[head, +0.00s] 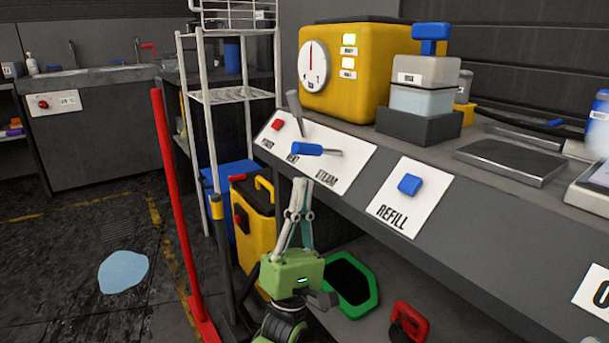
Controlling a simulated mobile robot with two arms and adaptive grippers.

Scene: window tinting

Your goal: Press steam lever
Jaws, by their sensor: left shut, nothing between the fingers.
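The steam lever (308,149) has a blue handle on a grey rod. It sits on the sloped white control panel (349,160), above the printed word STEAM. My left gripper (301,184) is green with pale fingers. Its fingers are shut, empty and point up. In the picture the fingertips are just below the blue handle, with a visible gap. How far they are from the panel in depth I cannot tell. My right gripper is not in view.
On the panel are a red power button (277,125) and a grey lever (294,104). A blue refill button (409,184) is to the right. The yellow machine (347,92) with a dial stands above. A yellow bin (250,232) and red pole (170,200) stand left.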

